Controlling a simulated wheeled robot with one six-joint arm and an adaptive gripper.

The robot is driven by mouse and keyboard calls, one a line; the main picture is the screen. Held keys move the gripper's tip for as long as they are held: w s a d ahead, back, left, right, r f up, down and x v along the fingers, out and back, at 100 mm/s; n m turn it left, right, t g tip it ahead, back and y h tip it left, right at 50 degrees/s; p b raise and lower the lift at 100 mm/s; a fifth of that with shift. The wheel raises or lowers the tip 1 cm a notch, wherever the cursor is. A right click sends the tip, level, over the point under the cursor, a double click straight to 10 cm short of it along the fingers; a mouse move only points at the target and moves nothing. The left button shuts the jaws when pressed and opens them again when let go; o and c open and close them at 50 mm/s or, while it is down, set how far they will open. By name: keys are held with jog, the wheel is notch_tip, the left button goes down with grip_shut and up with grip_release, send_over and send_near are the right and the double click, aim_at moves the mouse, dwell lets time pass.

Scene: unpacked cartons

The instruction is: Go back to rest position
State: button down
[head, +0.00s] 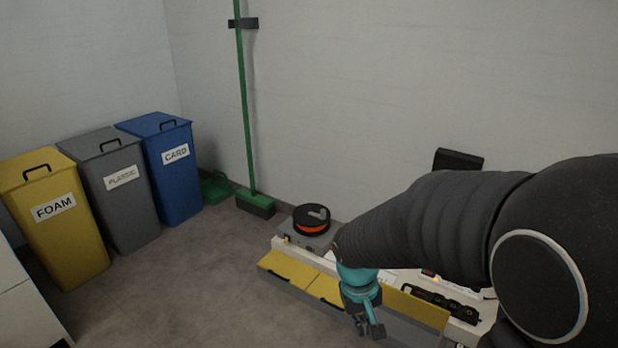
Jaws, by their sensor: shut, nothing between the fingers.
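My gripper (372,328) hangs at the end of my dark arm, low in the head view and right of centre. It points down in front of a low white bench with yellow-edged fronts (290,272). It is shut and nothing shows between its fingers. My arm comes in from the right and hides part of the bench.
Yellow FOAM (62,225), grey PLASTIC (122,195) and blue CARD (172,170) bins stand at the left. A green broom (246,110) leans on the wall. A black and orange round item (311,219) sits at the bench's left end. The floor at centre left (190,290) is clear.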

jog(key=s+d+r+m+t+p, duration=0.1)
jog(key=s+r+t+p, duration=0.1)
jog(key=s+r, duration=0.2)
jog(key=s+d+r+t+y+p, duration=0.1)
jog(key=s+r, duration=0.3)
jog(key=r, duration=0.7)
jog(key=s+d+r+m+t+p, duration=0.1)
jog(key=s+d+r+t+p, duration=0.1)
jog(key=r, duration=0.5)
jog(key=shift+s+d+r+m+t+y+p, duration=0.15)
jog(key=shift+s+d+m+t+y+p, duration=0.25)
jog(key=shift+s, duration=0.6)
